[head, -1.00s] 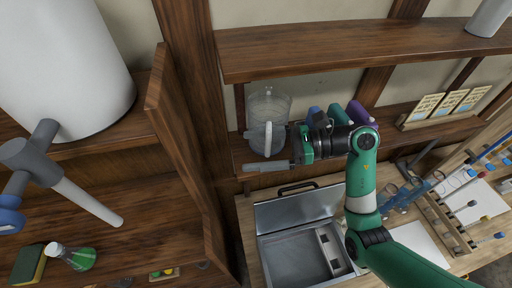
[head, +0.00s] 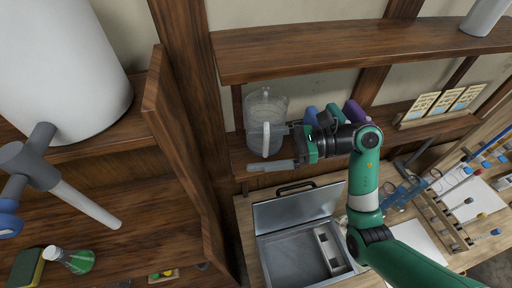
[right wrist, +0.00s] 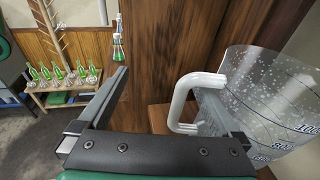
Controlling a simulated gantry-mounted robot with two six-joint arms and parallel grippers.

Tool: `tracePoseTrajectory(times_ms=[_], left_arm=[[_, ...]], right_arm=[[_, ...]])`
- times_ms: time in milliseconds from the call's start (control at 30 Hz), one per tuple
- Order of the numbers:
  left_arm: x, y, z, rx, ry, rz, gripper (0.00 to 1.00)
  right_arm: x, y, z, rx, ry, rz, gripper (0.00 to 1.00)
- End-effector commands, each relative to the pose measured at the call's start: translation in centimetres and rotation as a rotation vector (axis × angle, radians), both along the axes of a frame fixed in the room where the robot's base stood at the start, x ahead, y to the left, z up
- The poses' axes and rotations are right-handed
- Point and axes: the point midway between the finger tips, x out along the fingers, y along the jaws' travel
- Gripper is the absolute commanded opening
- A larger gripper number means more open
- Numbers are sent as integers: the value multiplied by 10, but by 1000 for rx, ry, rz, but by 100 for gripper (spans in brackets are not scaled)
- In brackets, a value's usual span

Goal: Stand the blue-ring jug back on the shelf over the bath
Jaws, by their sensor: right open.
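The clear jug (head: 257,112), with measuring marks and a white handle, stands upright on the lower shelf (head: 240,158), above the metal bath (head: 283,262). A blue ring cannot be made out in the head view. My right gripper (head: 264,149) is open at the handle side of the jug. In the right wrist view, the handle (right wrist: 180,103) lies between the spread fingers, closer to the right one, and the jug (right wrist: 270,105) is beyond that finger. Whether a finger touches the handle cannot be told. My left gripper is not in view.
Blue, green and purple items (head: 334,111) stand right of the jug, partly hidden by my right wrist. An upper shelf (head: 340,42) runs above. A wooden side panel (head: 185,140) stands at left. The bath's lid (head: 297,208) is open below the shelf.

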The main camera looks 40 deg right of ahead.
Motion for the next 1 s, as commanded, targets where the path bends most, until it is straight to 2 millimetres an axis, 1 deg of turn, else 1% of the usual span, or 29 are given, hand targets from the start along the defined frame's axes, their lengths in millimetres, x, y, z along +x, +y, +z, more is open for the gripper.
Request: tracePoseTrajectory(times_ms=[1000], left_arm=[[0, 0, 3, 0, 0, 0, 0]], right_arm=[[-23, -24, 5, 0, 0, -1, 100]])
